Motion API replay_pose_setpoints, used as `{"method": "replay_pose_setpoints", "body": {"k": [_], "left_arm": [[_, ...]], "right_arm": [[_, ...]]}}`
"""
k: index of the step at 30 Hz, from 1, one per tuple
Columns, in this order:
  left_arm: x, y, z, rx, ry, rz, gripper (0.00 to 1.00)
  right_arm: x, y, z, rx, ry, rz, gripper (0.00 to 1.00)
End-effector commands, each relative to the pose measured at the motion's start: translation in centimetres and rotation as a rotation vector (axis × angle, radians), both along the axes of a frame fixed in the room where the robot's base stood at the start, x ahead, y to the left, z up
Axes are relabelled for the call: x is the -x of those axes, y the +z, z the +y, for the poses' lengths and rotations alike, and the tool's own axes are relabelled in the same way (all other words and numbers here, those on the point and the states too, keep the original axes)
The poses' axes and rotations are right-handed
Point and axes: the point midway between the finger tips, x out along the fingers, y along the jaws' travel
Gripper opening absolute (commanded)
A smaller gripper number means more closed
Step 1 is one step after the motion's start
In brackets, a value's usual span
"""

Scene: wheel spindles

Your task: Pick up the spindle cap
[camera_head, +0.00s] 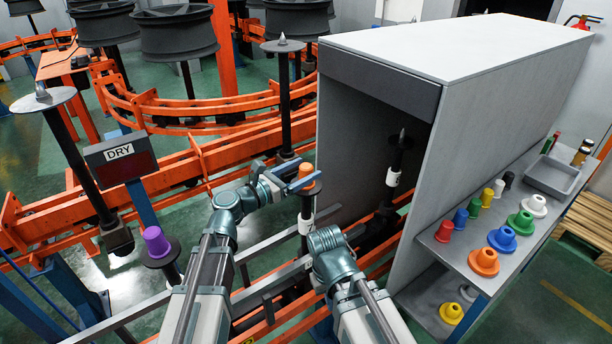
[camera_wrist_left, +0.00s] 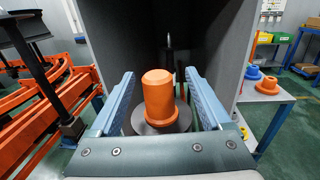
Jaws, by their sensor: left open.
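An orange spindle cap (camera_head: 307,171) sits upright on top of a dark spindle (camera_head: 306,211) in front of the grey booth. My left gripper (camera_head: 298,184) is at the cap, with its blue fingers open. In the left wrist view the orange cap (camera_wrist_left: 159,98) stands between the two open fingers (camera_wrist_left: 162,100), with a visible gap on each side. A round disc (camera_wrist_left: 185,121) shows under the cap. A purple cap (camera_head: 156,241) sits on another spindle at the lower left. My right arm shows at the bottom middle, but I cannot make out its gripper.
The grey booth (camera_head: 460,50) stands just behind and right, with a spindle (camera_head: 397,165) inside. A shelf (camera_head: 462,243) on its right holds several coloured caps and a grey tray (camera_head: 552,177). Orange conveyor rails (camera_head: 170,170) and a DRY sign (camera_head: 120,155) are left.

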Motion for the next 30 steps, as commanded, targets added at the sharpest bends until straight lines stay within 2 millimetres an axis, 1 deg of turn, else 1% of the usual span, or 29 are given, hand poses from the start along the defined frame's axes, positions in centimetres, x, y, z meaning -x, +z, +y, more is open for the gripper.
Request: {"method": "replay_pose_setpoints", "body": {"k": [1, 7, 10, 16, 20, 21, 23, 24, 26, 27, 29, 30], "left_arm": [[-0.7, 0.0, -0.4, 0.000, -0.001, 0.000, 0.81], [-2.8, 0.0, -2.5, 0.000, -0.002, 0.000, 0.81], [-3.3, 0.0, -3.1, 0.000, -0.002, 0.000, 0.81], [-3.2, 0.0, -3.1, 0.000, 0.000, 0.000, 0.81], [-3.2, 0.0, -3.1, 0.000, 0.000, 0.000, 0.58], [-3.2, 0.0, -3.1, 0.000, 0.000, 0.000, 0.50], [-3.2, 0.0, -3.1, 0.000, 0.000, 0.000, 0.40], [-3.2, 0.0, -3.1, 0.000, 0.000, 0.000, 0.32], [-3.2, 0.0, -3.1, 0.000, 0.000, 0.000, 0.22], [-3.2, 0.0, -3.1, 0.000, 0.000, 0.000, 0.14], [-3.2, 0.0, -3.1, 0.000, 0.000, 0.000, 0.04], [-3.2, 0.0, -3.1, 0.000, 0.000, 0.000, 0.00]], "right_arm": [[0.0, 0.0, 0.0, 0.000, 0.000, 0.000, 0.00], [0.0, 0.0, 0.0, 0.000, 0.000, 0.000, 0.00], [0.0, 0.0, 0.0, 0.000, 0.000, 0.000, 0.00], [0.0, 0.0, 0.0, 0.000, 0.000, 0.000, 0.00], [0.0, 0.0, 0.0, 0.000, 0.000, 0.000, 0.00], [0.0, 0.0, 0.0, 0.000, 0.000, 0.000, 0.00], [0.0, 0.0, 0.0, 0.000, 0.000, 0.000, 0.00], [0.0, 0.0, 0.0, 0.000, 0.000, 0.000, 0.00], [0.0, 0.0, 0.0, 0.000, 0.000, 0.000, 0.00], [0.0, 0.0, 0.0, 0.000, 0.000, 0.000, 0.00], [0.0, 0.0, 0.0, 0.000, 0.000, 0.000, 0.00], [0.0, 0.0, 0.0, 0.000, 0.000, 0.000, 0.00]]}}
